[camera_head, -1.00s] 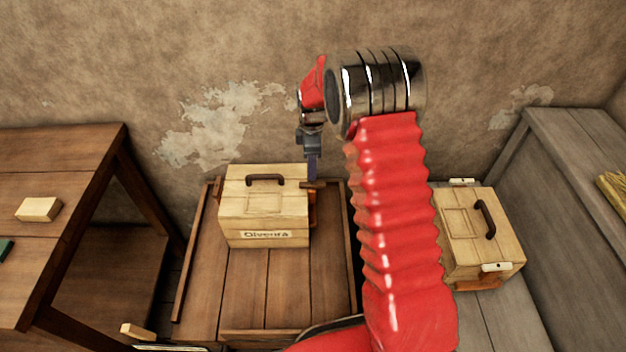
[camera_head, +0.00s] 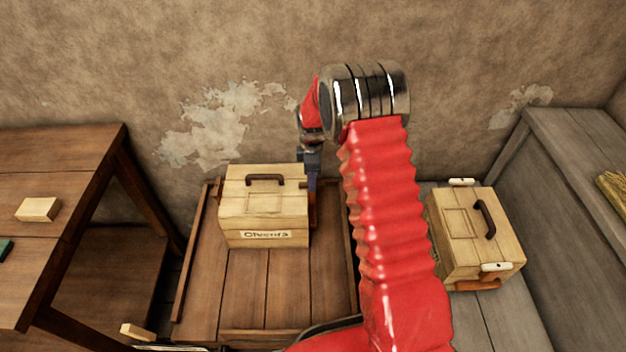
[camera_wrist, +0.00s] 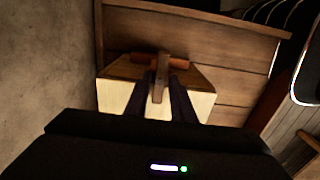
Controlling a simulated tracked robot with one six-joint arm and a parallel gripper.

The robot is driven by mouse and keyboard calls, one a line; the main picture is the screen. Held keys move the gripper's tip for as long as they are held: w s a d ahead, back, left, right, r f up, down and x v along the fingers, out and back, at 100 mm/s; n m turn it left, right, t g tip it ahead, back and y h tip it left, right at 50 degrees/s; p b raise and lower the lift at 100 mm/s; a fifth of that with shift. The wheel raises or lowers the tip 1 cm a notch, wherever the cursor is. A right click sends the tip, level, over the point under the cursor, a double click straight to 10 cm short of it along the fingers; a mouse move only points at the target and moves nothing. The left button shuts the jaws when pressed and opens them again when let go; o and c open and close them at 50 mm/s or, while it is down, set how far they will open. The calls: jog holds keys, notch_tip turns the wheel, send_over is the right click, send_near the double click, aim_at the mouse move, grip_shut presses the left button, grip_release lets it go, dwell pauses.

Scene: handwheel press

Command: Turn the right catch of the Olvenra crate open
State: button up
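The Olvenra crate (camera_head: 262,212) is a pale wooden box with a dark top handle and a name label on its front, standing on a brown slatted surface. My gripper (camera_head: 313,192) points down at the crate's right side in the head view. In the wrist view, the brown bar-like catch (camera_wrist: 160,78) lies between the two dark fingers of my gripper (camera_wrist: 162,82). The fingers are apart, with pale crate wood (camera_wrist: 115,97) showing between and beside them. I cannot tell whether either finger touches the catch. An orange-brown bar (camera_wrist: 178,63) crosses behind the catch.
A second pale crate (camera_head: 465,235) with white catches stands to the right, beyond my red arm. A brown table (camera_head: 60,160) with a small wooden block (camera_head: 38,209) is at the left. A grey bench (camera_head: 580,180) is at the right. The wall (camera_head: 230,60) is close behind.

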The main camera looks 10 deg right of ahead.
grip_shut()
jog(key=shift+d, duration=0.15)
